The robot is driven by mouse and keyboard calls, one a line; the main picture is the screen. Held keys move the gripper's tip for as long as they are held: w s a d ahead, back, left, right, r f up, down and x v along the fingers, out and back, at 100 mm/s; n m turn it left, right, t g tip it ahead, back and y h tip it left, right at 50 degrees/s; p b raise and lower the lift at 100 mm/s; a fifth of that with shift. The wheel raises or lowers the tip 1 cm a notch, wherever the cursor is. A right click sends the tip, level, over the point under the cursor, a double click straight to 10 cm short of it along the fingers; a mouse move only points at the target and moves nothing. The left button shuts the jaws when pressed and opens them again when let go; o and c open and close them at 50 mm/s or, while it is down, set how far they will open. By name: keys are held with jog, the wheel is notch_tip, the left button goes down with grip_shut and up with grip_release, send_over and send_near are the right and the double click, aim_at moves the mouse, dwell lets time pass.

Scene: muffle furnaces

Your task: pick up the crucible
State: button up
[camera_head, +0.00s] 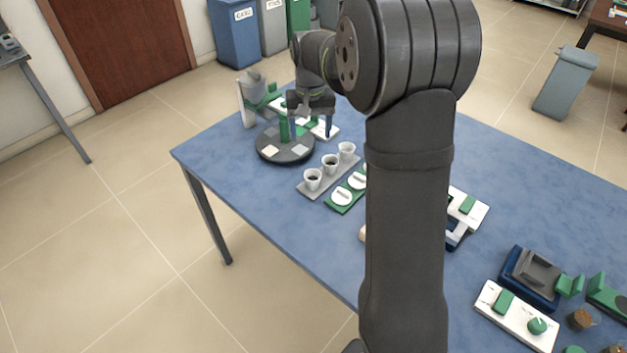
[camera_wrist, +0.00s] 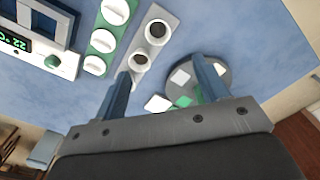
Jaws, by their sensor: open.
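Three white crucibles stand upright in a row on a grey rack (camera_head: 318,189), at the middle left of the blue table. They are the near crucible (camera_head: 312,180), the middle crucible (camera_head: 331,165) and the far crucible (camera_head: 347,151); dark contents show in the near two. In the wrist view, two crucibles show, one at the top (camera_wrist: 158,31) and one below it (camera_wrist: 140,63). My gripper (camera_head: 310,128) is open and empty, above and behind the rack, close to the turntable. In the wrist view its fingers (camera_wrist: 161,78) are spread wide, and the left finger hides the rack's end.
A green rack with white lids (camera_head: 342,196) lies beside the crucibles. A dark round turntable (camera_head: 272,155) with coloured pads stands left of them. A white unit with a display (camera_wrist: 38,50) and a blue-based device (camera_head: 530,278) are further right. The table's left front corner is clear.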

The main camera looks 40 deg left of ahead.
jog(key=n, duration=0.4)
send_over(313, 177)
jog(key=s, duration=0.2)
jog(key=f, duration=1.2)
jog(key=shift+w+d+f, duration=0.1)
jog(key=shift+d+f, duration=0.25)
jog(key=shift+w+d+f, duration=0.1)
jog(key=shift+f, duration=1.2)
jog(key=shift+w+d+f, duration=0.1)
jog(key=shift+f, duration=1.2)
jog(key=c, duration=1)
jog(key=shift+c, duration=0.2)
jog(key=shift+r, duration=0.15)
